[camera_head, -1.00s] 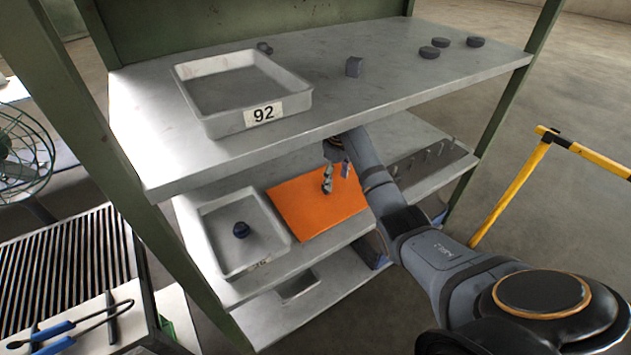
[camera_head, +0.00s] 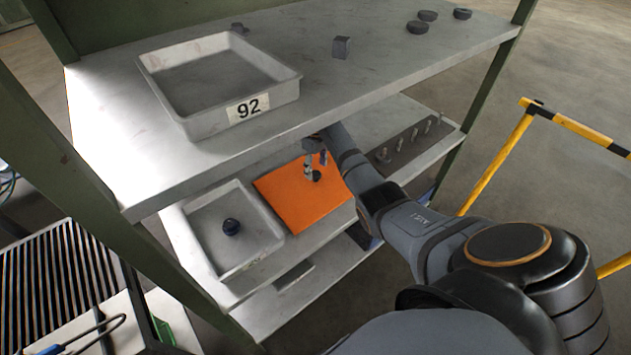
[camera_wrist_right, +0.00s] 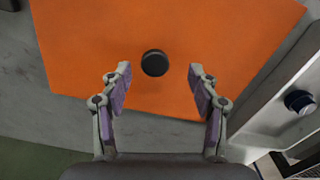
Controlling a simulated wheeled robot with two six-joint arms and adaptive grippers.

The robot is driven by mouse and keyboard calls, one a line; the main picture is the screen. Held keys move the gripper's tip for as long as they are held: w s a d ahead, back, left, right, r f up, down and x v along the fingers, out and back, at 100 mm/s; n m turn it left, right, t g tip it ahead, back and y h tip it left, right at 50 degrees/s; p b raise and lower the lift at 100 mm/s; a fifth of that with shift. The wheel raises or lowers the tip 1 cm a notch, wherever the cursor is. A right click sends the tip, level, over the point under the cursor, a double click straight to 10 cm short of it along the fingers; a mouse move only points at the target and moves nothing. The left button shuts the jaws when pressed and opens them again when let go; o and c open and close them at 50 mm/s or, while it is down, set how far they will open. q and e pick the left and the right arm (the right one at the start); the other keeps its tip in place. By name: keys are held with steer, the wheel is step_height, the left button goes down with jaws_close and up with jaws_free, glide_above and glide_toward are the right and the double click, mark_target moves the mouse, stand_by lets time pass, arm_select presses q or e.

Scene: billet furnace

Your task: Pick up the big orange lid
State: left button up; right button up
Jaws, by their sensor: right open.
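The big orange lid (camera_head: 300,205) lies flat on the middle shelf, to the right of the lower tray. In the right wrist view the orange lid (camera_wrist_right: 90,50) fills much of the picture, with a round black knob (camera_wrist_right: 155,63) on it. My right gripper (camera_head: 317,166) reaches under the upper shelf and is over the lid. In the right wrist view its two fingers (camera_wrist_right: 160,85) are spread, empty, with the knob between and slightly beyond the tips. In the head view the knob shows just beside the fingers. My left gripper is not in view.
The upper shelf (camera_head: 330,90) overhangs my right arm and carries tray 92 (camera_head: 195,122), a small dark block (camera_head: 341,47) and dark discs. The lower tray (camera_head: 265,245) holds a dark round piece (camera_head: 231,227). A rack (camera_head: 408,143) with upright pegs stands right of the lid.

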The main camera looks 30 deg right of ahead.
mark_target(317, 174)
steer(key=f, duration=0.5)
steer(key=shift+w+d, duration=0.25)
jaws_close()
steer(key=shift+r, duration=0.1)
steer(key=r, duration=0.3)
steer(key=shift+s+d+r, duration=0.1)
steer(key=shift+s+r, duration=0.1)
steer(key=shift+s, duration=0.15)
steer(key=s, duration=0.5)
steer(key=s+d, duration=0.1)
steer(key=s, duration=1)
steer(key=shift+s+d, duration=0.2)
steer(key=shift+s+a, duration=0.1)
steer(key=shift+s, duration=0.4)
